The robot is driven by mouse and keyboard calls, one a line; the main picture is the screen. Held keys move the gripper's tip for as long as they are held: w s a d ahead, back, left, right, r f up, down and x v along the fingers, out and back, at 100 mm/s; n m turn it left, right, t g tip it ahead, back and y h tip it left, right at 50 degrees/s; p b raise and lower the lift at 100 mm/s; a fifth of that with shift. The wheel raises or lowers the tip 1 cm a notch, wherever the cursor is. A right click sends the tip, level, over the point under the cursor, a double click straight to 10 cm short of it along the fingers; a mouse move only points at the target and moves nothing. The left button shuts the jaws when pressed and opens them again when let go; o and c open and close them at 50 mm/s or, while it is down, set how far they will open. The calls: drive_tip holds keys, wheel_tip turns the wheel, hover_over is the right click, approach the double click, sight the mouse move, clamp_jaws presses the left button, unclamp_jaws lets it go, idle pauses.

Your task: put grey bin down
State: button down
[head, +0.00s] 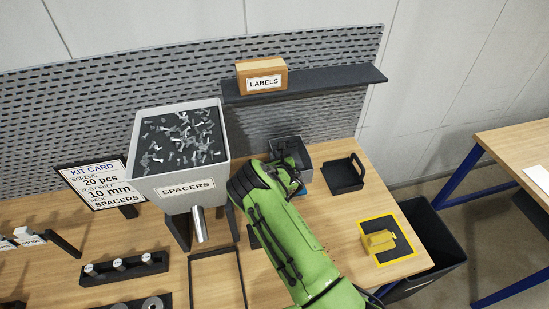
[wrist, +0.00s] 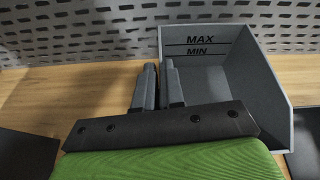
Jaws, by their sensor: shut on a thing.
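The grey bin (wrist: 262,75) is at the right of the wrist view, upright, with MAX and MIN lines on its inner back wall. It looks empty where I can see inside. My gripper (wrist: 158,66) has its two dark fingers on either side of the bin's left wall, shut on it. In the head view the bin (head: 304,167) is just beyond the end of my green arm, near the back of the wooden bench. The arm hides its near side and my gripper's fingers. I cannot tell whether the bin's base touches the bench.
A black tray (head: 344,174) stands right of the bin. The SPACERS hopper (head: 181,190) stands to the left. A shelf (head: 330,80) with a LABELS box (head: 262,77) is above. A yellow part (head: 379,241) lies on a yellow-edged mat at the front right.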

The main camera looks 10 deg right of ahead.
drive_tip(key=shift+f, duration=0.1)
drive_tip(key=c, duration=1.2)
unclamp_jaws()
drive_tip(key=shift+c, duration=0.2)
